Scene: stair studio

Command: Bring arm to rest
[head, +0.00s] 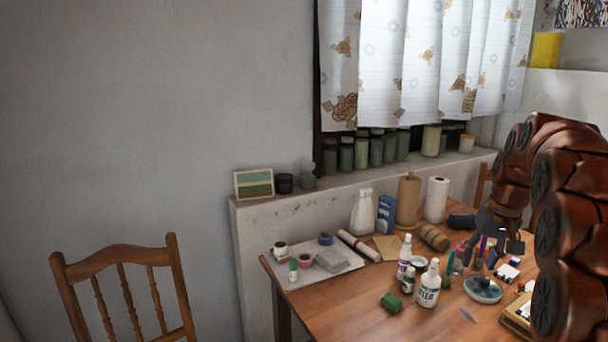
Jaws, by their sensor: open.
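My arm (570,190) comes in from the right edge in the head view, with copper-brown links bent over the right side of the table. My gripper (506,240) hangs at the end of the arm above the table's crowded right part. Its dark fingers are apart, with nothing visible between them. Its exact height over the things below is hard to tell.
A chair (125,290) stands left. A ledge with jars (361,152) runs behind.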

